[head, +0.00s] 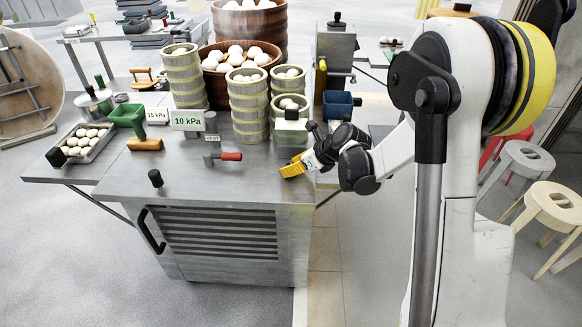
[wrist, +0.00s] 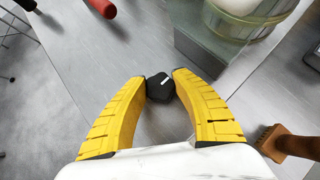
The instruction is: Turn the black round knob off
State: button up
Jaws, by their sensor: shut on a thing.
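The black round knob (wrist: 160,88) sits on the steel counter, between the tips of my yellow fingers in the wrist view. A short white mark shows on its top. My gripper (wrist: 160,84) is shut on it, with one fingertip against each side. In the head view my gripper (head: 290,170) is low over the right front part of the counter (head: 215,185), and its fingers hide the knob. A different black knob (head: 155,178) stands at the counter's left front.
A red-handled lever (head: 230,156) labelled VENT and a 10 kPa sign (head: 187,121) stand left of my gripper. Steamer towers (head: 249,105) rise behind. A brown-handled brush (wrist: 290,143) lies to the right in the wrist view. The counter's front middle is clear.

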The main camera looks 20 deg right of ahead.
jog(key=o, duration=1.2)
jog(key=shift+f, duration=0.1)
jog(key=v, duration=1.2)
